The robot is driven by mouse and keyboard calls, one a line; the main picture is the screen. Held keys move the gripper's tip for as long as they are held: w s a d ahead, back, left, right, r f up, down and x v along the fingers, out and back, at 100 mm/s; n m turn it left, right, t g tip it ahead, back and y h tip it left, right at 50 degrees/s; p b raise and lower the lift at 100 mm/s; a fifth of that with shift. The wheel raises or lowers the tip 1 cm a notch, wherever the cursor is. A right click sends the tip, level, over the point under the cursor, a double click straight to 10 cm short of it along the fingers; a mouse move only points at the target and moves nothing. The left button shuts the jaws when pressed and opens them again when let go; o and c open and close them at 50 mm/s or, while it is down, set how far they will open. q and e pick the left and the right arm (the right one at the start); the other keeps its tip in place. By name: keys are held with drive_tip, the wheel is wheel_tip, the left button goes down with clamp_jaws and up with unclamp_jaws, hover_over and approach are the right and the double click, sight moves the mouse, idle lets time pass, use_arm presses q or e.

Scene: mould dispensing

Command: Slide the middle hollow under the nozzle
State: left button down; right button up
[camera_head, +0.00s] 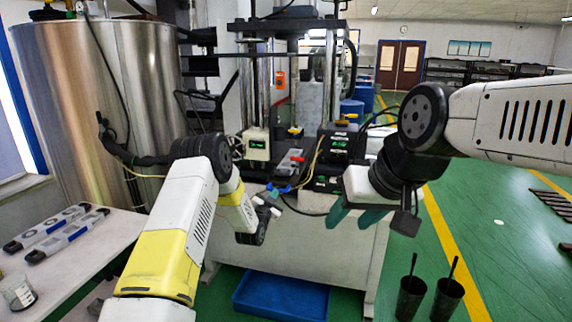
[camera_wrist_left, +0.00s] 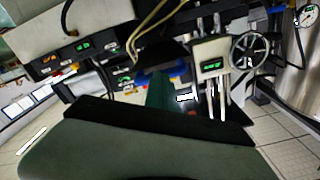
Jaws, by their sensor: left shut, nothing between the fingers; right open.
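Two long grey moulds with black ends lie side by side on the white table at the left, the rear one (camera_head: 45,226) and the front one (camera_head: 65,236). Round hollows show in their tops. My left gripper (camera_head: 266,204) is at the front of the machine, close to a blue part (camera_head: 279,187). Its fingers are mostly hidden in the head view; the left wrist view shows green finger surfaces (camera_wrist_left: 160,93), shut and empty. My right gripper (camera_head: 352,216) is open and empty, right of the machine's front.
The machine's control boxes (camera_head: 343,145) stand behind my grippers. A blue bin (camera_head: 281,297) is on the floor below. A glass jar (camera_head: 18,292) stands on the left table (camera_head: 60,275). Two dark cups with handles (camera_head: 411,297) stand at the lower right.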

sight(280, 185)
use_arm(q)
drive_tip(key=shift+x, duration=5)
drive_tip(key=v, duration=0.7)
